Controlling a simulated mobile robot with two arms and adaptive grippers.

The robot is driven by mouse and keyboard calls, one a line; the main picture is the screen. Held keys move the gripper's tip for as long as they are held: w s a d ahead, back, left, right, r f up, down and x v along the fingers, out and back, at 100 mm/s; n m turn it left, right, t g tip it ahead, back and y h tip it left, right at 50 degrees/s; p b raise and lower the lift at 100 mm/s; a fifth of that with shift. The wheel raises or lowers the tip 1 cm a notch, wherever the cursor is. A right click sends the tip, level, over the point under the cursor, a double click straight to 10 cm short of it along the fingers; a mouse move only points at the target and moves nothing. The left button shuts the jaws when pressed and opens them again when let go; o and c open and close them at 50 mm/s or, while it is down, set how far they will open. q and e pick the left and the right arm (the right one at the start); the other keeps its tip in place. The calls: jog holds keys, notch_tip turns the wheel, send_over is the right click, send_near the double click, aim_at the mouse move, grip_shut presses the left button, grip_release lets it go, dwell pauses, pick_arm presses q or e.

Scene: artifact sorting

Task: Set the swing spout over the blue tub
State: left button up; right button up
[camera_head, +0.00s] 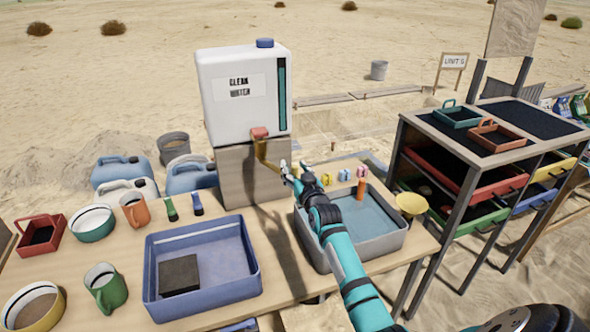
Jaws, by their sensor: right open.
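The white water tank (238,95) labelled "CLEAN WATER" stands on a block at the back of the table. Its brass-coloured swing spout (262,152) hangs below a red fitting (259,133) and angles down to the right. The blue tub (254,280) sits on the table to the left of the spout, with a dark block (179,274) inside. My right gripper (287,168) is open beside the spout's lower end, on its right; whether it touches the spout is too small to tell. My left gripper is not in view.
A grey tub (393,243) with bluish contents stands to the right, partly under my right arm. Mugs, bowls and small bottles crowd the table's left. A drawer rack (455,215) stands at right.

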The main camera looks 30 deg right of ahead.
grip_shut()
jog(key=shift+w+f, duration=0.15)
jog(key=shift+f, duration=0.15)
dwell(0.7)
